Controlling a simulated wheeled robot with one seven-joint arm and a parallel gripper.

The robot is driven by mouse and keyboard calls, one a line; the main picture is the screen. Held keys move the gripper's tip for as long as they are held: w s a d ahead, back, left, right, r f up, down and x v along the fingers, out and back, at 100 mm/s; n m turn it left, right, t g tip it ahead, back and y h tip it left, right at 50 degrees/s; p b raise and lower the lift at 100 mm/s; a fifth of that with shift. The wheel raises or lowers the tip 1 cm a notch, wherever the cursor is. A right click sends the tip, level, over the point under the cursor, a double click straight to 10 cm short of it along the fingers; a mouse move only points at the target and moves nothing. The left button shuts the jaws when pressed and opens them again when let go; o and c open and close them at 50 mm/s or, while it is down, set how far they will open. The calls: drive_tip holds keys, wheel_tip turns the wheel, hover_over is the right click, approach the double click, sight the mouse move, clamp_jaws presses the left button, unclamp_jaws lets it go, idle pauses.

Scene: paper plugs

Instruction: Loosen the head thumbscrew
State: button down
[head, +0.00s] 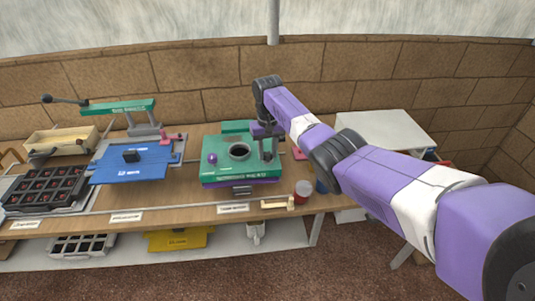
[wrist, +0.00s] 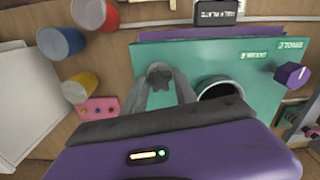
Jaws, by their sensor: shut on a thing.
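A green-topped machine with a purple base (head: 210,172) stands on the bench in the head view. Its green top also fills much of the wrist view (wrist: 255,65). My gripper (head: 268,154) points down over the right part of the machine. In the wrist view its two grey fingers (wrist: 160,82) are shut on the thumbscrew from both sides. My gripper hides the thumbscrew in the head view.
A purple knob (head: 212,158) sits left of the opening. A blue plate (head: 135,165) and a dark multi-cell tray (head: 45,188) lie further left. A white table (head: 385,128) is behind my arm.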

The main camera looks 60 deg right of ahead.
drive_tip(key=n, duration=0.8)
drive_tip(key=shift+n, duration=0.4)
drive_tip(key=n, duration=0.3)
drive_tip(key=shift+n, duration=0.4)
drive_tip(key=n, duration=0.4)
drive_tip(key=shift+n+b, duration=0.4)
drive_tip(key=c, duration=1)
unclamp_jaws()
drive_tip(key=shift+c, duration=0.2)
drive_tip(key=shift+r, duration=0.1)
